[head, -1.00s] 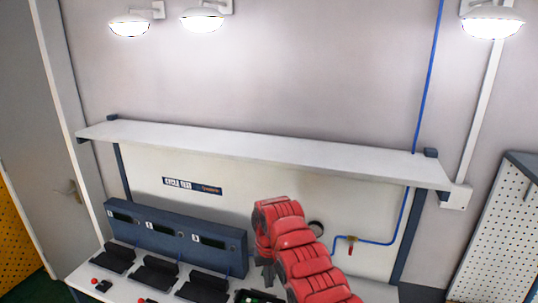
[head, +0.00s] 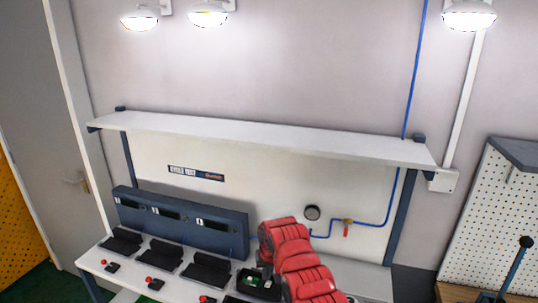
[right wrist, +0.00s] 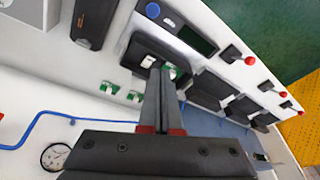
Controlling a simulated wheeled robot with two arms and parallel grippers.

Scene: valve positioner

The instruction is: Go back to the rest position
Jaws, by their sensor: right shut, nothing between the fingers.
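My right gripper (head: 264,272) is at the end of my red right arm, in the lower middle of the head view, low over the bench by a black tray with green parts (head: 258,284). In the right wrist view, the gripper's two dark fingers (right wrist: 164,78) lie together with nothing between them. Their tips overlap green and white parts (right wrist: 168,70) in the picture; I cannot tell whether they touch. My left arm and left gripper are not in view.
A blue-grey panel with displays (head: 180,222) stands at the bench's back left, with several black cradles (head: 160,254) and red knobs before it. A white shelf (head: 270,138) runs above. A gauge (head: 312,212) and blue pipe (head: 374,224) are on the backboard. A pegboard (head: 490,225) stands right.

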